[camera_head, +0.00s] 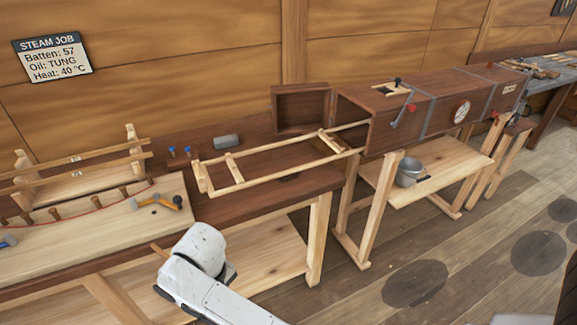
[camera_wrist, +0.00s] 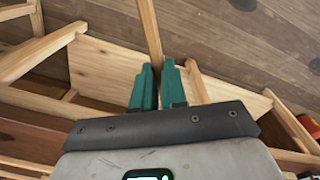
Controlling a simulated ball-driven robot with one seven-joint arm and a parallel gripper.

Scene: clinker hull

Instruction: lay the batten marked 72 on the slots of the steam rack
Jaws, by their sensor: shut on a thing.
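My gripper (camera_wrist: 157,80) is shut on a thin wooden batten (camera_wrist: 150,32), which runs up between its green fingers in the wrist view. In the head view only a short end of the batten (camera_head: 160,250) shows beside my white wrist; my fingers are hidden there. No number can be read on it. The steam rack (camera_head: 285,174), a pale wooden frame with crosspieces, reaches out from the open steam box (camera_head: 440,105). It looks empty. My wrist is in front of the bench, left of and nearer than the rack.
A batten stand (camera_head: 75,184) with labelled battens is at the left. The box door (camera_head: 302,108) is open. A sign (camera_head: 52,59) reads batten 57.

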